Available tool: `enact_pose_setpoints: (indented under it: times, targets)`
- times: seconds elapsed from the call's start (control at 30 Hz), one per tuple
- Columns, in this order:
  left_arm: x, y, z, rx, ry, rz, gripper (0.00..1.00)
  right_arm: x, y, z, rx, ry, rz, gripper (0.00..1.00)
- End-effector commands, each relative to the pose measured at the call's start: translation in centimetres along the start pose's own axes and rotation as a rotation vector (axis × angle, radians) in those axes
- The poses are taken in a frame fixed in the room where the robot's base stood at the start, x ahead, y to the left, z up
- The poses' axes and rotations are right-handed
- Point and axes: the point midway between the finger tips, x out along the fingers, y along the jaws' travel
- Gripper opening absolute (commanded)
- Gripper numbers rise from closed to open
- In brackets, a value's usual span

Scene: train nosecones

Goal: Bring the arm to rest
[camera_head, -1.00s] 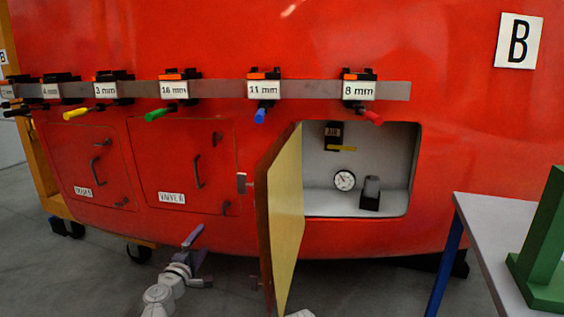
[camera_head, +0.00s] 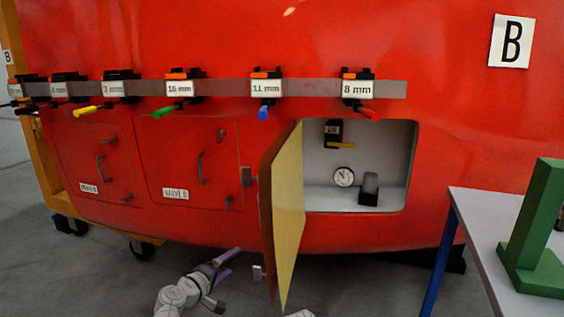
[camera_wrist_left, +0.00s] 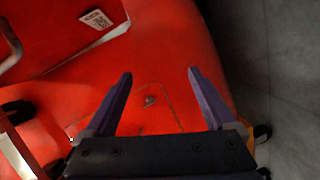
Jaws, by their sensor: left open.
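My left gripper (camera_head: 226,267) is low in front of the red nosecone, left of the open hatch door. Its two purple fingers are apart with nothing between them. In the left wrist view the fingers (camera_wrist_left: 160,85) are spread, with red shell and a small fitting behind them. My right gripper does not show; a small pale piece at the bottom edge of the head view is too cut off to tell.
The open hatch door (camera_head: 288,215) sticks out right of my left gripper. Behind it is a recess with a gauge (camera_head: 344,177). Labelled tools hang on a rail (camera_head: 225,88). A table (camera_head: 480,220) with a green stand (camera_head: 535,230) is at right.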

Motion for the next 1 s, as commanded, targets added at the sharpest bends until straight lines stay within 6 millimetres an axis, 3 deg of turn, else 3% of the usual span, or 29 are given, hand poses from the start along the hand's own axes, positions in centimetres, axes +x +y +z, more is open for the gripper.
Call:
enact_pose_setpoints:
  times: [0.17,0.33,0.43,0.6,0.73,1.0]
  targets:
    - [-0.3,-3.2,5.8,0.194,-0.205,-0.156,0.9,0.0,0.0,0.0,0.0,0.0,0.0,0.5]
    - [-3.2,-9.2,11.3,0.434,-0.473,-0.424,0.9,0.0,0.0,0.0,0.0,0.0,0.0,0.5]
    - [-5.9,-12.4,12.9,0.543,-0.603,-0.593,0.9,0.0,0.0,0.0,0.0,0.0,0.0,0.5]
    - [-10.8,-16.2,13.4,0.67,-0.76,-0.854,0.9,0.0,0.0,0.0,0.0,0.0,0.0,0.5]
    - [-14.1,-17.6,13.2,0.739,-0.847,-1.027,0.9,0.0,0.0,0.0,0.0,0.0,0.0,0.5]
    - [-13.7,-15.4,20.0,0.896,-0.987,-1.011,0.9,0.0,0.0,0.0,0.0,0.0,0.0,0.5]
